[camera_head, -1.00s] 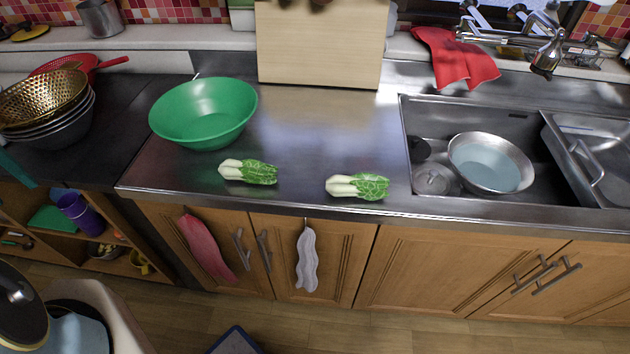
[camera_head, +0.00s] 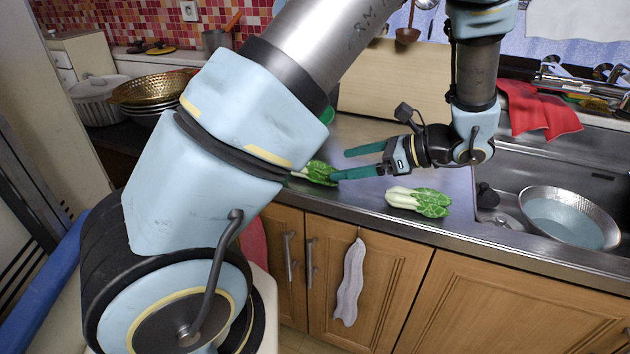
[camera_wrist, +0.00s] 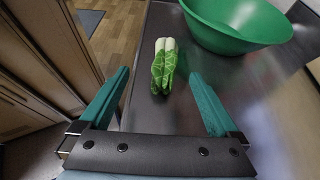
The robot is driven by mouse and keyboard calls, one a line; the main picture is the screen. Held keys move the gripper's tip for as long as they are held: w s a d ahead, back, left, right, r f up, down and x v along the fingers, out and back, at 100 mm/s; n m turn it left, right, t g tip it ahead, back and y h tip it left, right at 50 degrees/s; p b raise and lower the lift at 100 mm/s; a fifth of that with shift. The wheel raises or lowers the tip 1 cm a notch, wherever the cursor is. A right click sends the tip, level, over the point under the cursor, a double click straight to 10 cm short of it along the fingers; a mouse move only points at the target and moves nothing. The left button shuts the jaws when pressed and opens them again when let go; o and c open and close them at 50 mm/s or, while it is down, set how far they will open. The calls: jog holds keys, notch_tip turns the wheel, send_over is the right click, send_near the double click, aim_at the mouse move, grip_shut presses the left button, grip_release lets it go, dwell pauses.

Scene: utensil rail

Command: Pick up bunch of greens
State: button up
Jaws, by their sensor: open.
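Two bunches of greens with white stems lie on the steel counter. In the head view the left bunch of greens (camera_head: 318,172) is partly hidden behind my arm, and the right bunch of greens (camera_head: 420,201) is in full view. My gripper (camera_head: 340,164) is open and empty, its green fingers pointing left, close to the left bunch. In the wrist view one bunch of greens (camera_wrist: 163,66) lies ahead, roughly between the lines of the spread fingers (camera_wrist: 163,88), with its leaves toward me and stems away. No contact with the fingers is visible.
A green bowl (camera_wrist: 238,22) stands just beyond the bunch in the wrist view; my arm mostly hides it in the head view. A sink with a metal bowl (camera_head: 568,217) is at right. The counter's front edge (camera_head: 390,219) runs close to both bunches.

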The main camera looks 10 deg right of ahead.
aim_at(329, 166)
jog(key=shift+d+f+m+t, duration=0.15)
jog(key=shift+d+m+t, duration=0.25)
jog(key=shift+d, duration=0.15)
jog(key=shift+w+a, duration=0.15)
jog(key=shift+w, duration=0.05)
jog(key=p+x, duration=0.1)
jog(key=x, duration=0.4)
jog(key=shift+w+a+f+p, duration=0.1)
jog(key=shift+w+a+p, duration=0.05)
jog(key=shift+a+p, duration=0.25)
jog(key=p+x, duration=0.1)
jog(key=x, duration=0.3)
jog(key=shift+f, duration=0.25)
jog(key=c, duration=1.5)
